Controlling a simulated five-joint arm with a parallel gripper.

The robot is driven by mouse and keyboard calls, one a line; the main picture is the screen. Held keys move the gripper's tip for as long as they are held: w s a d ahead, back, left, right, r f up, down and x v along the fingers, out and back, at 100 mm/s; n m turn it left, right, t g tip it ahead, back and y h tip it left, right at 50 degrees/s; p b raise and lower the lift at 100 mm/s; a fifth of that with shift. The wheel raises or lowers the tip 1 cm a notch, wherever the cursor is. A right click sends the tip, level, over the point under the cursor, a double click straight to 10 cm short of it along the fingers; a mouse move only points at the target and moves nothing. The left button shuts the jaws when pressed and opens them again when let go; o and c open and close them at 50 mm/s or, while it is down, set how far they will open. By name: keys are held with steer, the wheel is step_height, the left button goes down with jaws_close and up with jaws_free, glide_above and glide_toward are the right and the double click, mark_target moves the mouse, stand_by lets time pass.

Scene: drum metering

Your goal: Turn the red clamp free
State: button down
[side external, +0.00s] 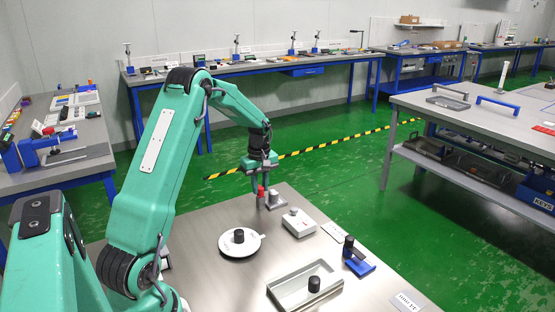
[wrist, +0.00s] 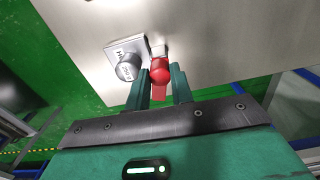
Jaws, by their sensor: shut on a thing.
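The red clamp (side external: 260,191) is near the back edge of the metal table in the side view. It also shows in the wrist view (wrist: 160,71), with a rounded red top and a red part reaching back between my fingers. My gripper (side external: 258,178) points down at it from above. In the wrist view my gripper (wrist: 161,80) has one teal finger on each side of the red clamp and is shut on it. A grey cylinder on a square plate (wrist: 128,68) stands beside the clamp. The clamp's lower part is partly hidden.
On the table (side external: 205,270) are a white round dish with a black knob (side external: 240,250), a white box (side external: 299,224), a blue stand with a dark post (side external: 357,262) and a grey tray (side external: 275,291) holding a black cylinder (side external: 314,284). Bare metal lies between them.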

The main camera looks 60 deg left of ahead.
mark_target(260, 187)
steer(key=shift+r+n, duration=0.1)
steer(key=shift+n, duration=1.6)
steer(key=c, duration=1.2)
jaws_free()
steer(key=shift+r, duration=3.85)
